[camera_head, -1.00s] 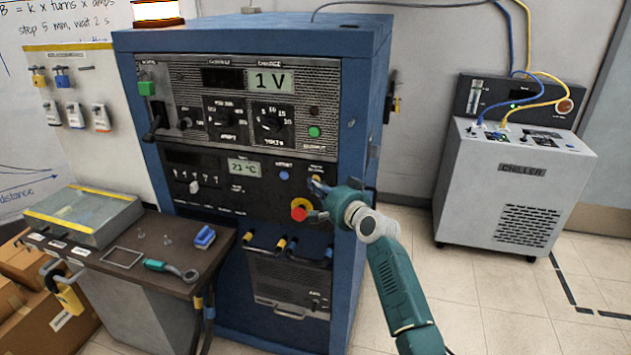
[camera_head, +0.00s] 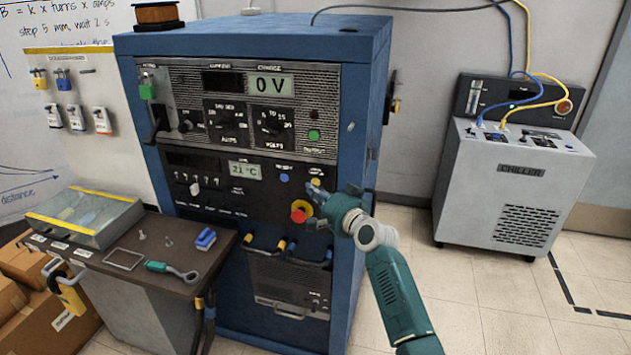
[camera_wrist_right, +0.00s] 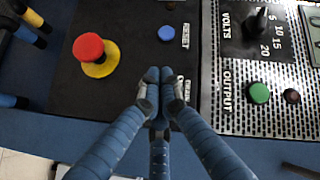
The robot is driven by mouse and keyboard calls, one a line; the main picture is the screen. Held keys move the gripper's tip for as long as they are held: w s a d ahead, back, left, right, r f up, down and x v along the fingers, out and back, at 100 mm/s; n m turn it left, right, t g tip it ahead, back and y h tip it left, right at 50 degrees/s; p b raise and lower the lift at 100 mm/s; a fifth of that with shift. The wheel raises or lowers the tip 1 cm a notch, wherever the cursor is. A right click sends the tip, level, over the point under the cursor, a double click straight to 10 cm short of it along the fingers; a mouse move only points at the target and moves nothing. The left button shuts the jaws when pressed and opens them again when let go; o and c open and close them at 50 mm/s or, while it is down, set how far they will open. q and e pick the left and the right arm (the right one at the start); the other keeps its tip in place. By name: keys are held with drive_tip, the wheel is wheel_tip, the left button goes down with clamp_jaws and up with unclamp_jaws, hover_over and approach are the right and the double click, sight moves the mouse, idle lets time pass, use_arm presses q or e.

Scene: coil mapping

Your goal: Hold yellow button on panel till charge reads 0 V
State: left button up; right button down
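The panel is the dark front (camera_head: 262,205) of a blue cabinet. Its charge display (camera_head: 271,86) reads 0 V. The yellow button (camera_head: 316,182) shows as a small spot on the panel's right side, just above my right gripper (camera_head: 316,192). In the right wrist view the gripper (camera_wrist_right: 158,75) has its fingertips together, in front of the panel, and the yellow button is hidden behind them. I cannot tell whether the tips touch the button. My left gripper is not in view.
A red stop knob on a yellow ring (camera_head: 300,211) sits just left of and below my right gripper. A blue button (camera_head: 284,178) and a green button (camera_head: 314,135) are close by. A side table (camera_head: 150,262) holds loose tools. A chiller (camera_head: 515,180) stands at right.

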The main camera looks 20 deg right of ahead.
drive_tip(key=s+a+p, duration=0.1)
drive_tip(key=s+p, duration=0.1)
drive_tip(key=s+a+p, duration=0.2)
idle(0.5)
drive_tip(key=shift+f, duration=0.1)
